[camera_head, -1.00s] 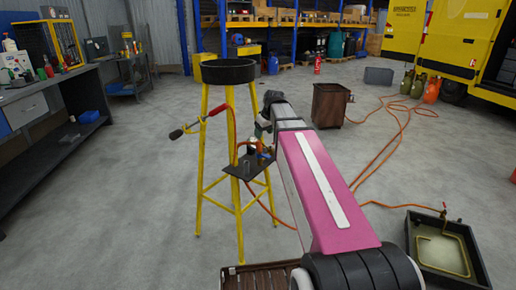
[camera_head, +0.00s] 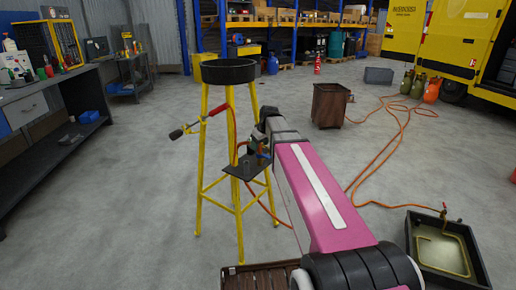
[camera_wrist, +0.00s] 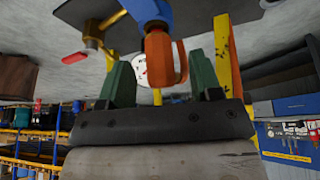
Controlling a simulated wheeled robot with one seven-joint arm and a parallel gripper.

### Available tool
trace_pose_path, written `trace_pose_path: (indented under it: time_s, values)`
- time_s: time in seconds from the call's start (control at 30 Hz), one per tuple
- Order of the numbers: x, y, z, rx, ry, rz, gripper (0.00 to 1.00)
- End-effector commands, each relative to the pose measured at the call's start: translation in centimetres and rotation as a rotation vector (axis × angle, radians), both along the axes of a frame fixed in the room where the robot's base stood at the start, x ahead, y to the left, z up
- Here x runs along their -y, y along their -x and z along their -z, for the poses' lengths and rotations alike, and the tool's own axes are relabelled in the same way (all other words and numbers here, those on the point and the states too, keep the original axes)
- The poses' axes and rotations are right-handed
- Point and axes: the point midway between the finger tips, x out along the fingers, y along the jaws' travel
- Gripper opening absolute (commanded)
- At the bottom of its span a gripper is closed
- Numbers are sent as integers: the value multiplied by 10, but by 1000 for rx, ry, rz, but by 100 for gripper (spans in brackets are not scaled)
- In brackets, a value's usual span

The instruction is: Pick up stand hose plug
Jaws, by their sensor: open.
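The yellow stand (camera_head: 203,165) has a black pan on top and a dark shelf plate (camera_head: 238,171) partway up. In the wrist view, which looks upside down, an orange piece (camera_wrist: 181,62) is joined to a blue fitting (camera_wrist: 150,9) at the plate (camera_wrist: 88,12); I take these for the hose plug. My gripper (camera_wrist: 163,82) has its two green fingers apart, one on each side of the orange piece. Contact cannot be told. A white gauge shows behind the orange piece. In the head view my gripper (camera_head: 259,146) is just above the plate and partly hides the fittings.
A red-handled valve (camera_wrist: 78,56) is near the plate. An orange hose (camera_head: 236,120) runs from a nozzle (camera_head: 185,130) on the stand's left. A workbench (camera_head: 60,95) is at left, a rusty bin (camera_head: 329,105) behind, and a tray (camera_head: 447,277) at lower right.

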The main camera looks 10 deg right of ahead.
Motion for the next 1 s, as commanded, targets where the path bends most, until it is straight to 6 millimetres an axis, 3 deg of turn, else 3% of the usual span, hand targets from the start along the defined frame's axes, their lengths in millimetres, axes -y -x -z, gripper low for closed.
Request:
trace_pose_path:
  time_s: [0.17, 0.4, 0.57, 0.6, 1.0]
  values:
    - [-4, -8, 19, 0, 0, 0, 58]
    - [-4, -8, 21, 0, 0, 0, 58]
    - [-4, -8, 21, 0, 0, 0, 6]
    - [-4, -8, 21, 0, 0, 0, 4]
    - [-4, -8, 17, 1, 0, 0, 4]
